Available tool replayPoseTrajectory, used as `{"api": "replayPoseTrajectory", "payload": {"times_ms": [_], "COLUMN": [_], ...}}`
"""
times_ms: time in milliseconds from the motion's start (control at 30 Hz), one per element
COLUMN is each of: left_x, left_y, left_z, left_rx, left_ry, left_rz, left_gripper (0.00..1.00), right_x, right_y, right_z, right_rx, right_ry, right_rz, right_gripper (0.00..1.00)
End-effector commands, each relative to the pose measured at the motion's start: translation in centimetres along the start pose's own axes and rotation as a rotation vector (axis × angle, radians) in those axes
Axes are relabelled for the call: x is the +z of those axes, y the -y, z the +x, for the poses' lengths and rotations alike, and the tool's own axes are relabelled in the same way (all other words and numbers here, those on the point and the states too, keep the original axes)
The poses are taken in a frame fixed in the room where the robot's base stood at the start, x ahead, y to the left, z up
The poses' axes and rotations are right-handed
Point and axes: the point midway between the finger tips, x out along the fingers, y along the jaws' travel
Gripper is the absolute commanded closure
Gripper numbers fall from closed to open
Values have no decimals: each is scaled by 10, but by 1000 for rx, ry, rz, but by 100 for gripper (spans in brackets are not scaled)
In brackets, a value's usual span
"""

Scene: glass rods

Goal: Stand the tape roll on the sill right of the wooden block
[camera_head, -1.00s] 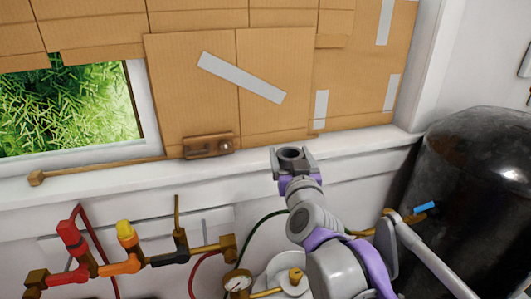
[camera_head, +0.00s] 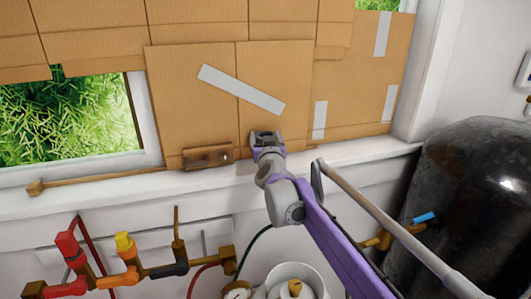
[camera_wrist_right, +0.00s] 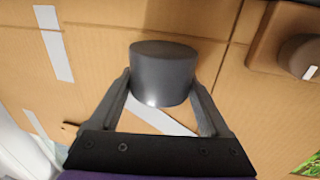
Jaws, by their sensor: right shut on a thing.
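The dark grey tape roll (camera_head: 265,136) sits between the fingers of my right gripper (camera_head: 266,140), which is shut on it. In the right wrist view the tape roll (camera_wrist_right: 161,74) is a plain short cylinder between both fingers. The wooden block (camera_head: 207,157) lies on the white sill (camera_head: 375,150), against the cardboard. My right gripper is just right of the block, in front of the cardboard. I cannot tell whether the roll touches the sill. The block also shows at the upper right of the right wrist view (camera_wrist_right: 262,42). My left gripper is not in view.
Cardboard panels (camera_head: 190,100) with grey tape strips cover most of the window. A wooden stick (camera_head: 105,178) lies on the sill left of the block. The sill right of my gripper is clear. Valves (camera_head: 125,270) stand below, and a dark tank (camera_head: 475,190) is at the right.

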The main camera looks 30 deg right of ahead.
Motion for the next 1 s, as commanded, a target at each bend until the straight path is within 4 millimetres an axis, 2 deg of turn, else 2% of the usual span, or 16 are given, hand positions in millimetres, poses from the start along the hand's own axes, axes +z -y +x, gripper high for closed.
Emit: {"api": "replayPoseTrajectory", "payload": {"times_ms": [233, 433, 900, 933, 1000], "left_x": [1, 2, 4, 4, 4], "left_y": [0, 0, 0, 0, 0], "left_z": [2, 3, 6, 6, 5], "left_rx": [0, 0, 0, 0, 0], "left_ry": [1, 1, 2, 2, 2], "left_rz": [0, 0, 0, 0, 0], "left_gripper": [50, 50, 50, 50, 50], "right_x": [23, 51, 60, 60, 60], "right_y": [0, 0, 1, 1, 1], "right_z": [-1, 0, 3, 3, 3], "right_rx": [0, 0, 0, 0, 0], "right_ry": [0, 0, 0, 0, 0], "right_rz": [0, 0, 0, 0, 0], "right_gripper": [83, 83, 83, 18, 5]}}
